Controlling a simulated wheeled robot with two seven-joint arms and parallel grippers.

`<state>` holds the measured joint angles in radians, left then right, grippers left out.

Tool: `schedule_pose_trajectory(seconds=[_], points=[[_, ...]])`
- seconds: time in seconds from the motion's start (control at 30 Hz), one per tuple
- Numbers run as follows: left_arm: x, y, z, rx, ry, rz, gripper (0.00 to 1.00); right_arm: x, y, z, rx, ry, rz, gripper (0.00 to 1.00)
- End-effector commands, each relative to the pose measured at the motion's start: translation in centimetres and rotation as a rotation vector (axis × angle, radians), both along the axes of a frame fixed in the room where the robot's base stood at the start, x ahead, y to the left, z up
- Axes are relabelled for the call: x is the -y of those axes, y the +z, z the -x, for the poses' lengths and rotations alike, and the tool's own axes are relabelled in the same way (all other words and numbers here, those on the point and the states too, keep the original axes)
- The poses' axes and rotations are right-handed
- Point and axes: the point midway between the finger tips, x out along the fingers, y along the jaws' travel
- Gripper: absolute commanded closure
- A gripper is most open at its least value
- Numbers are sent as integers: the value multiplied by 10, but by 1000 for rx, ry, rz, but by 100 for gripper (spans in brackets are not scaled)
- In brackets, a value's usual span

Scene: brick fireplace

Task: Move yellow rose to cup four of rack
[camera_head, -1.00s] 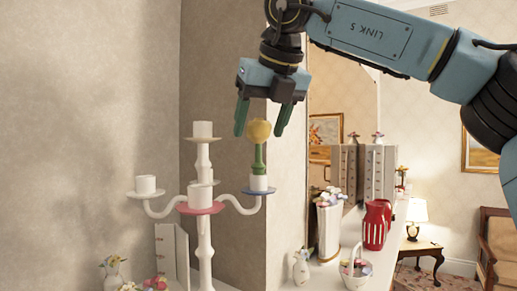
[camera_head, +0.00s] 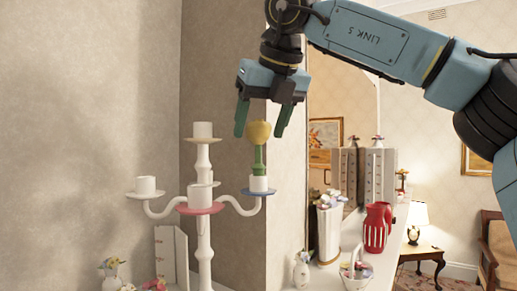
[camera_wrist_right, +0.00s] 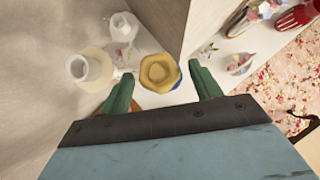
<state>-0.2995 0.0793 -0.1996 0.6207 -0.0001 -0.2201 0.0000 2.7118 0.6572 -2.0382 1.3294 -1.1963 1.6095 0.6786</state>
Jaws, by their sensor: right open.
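The yellow rose (camera_head: 259,132) stands upright on a green stem in the right cup (camera_head: 258,184) of the white rack (camera_head: 204,234), the cup with the blue saucer. My right gripper (camera_head: 262,128) is open, pointing down, with its green fingers on either side of the rose head. In the right wrist view the rose (camera_wrist_right: 159,72) shows from above between the open fingertips, apart from both. My left gripper is out of view.
A mantel below holds a red vase (camera_head: 376,228), a flower holder (camera_head: 328,232), a small white vase (camera_head: 301,270) and a basket (camera_head: 356,272). A wall corner stands close behind the rose. A lamp table (camera_head: 423,255) and chair (camera_head: 495,250) are farther off at right.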

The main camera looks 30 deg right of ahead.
Motion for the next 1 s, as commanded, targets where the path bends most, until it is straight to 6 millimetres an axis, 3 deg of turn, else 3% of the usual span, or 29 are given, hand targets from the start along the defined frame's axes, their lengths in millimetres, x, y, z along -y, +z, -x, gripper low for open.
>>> schedule_pose_trajectory(seconds=[0.17, 0.43, 1.0], points=[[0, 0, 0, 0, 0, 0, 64, 0, 0, 0, 0, 0, 0, 39], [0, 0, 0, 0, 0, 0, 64, 0, 0, 0, 0, 0, 0, 74], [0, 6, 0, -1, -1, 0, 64, -1, 9, 0, 1, 1, 0, 74]])
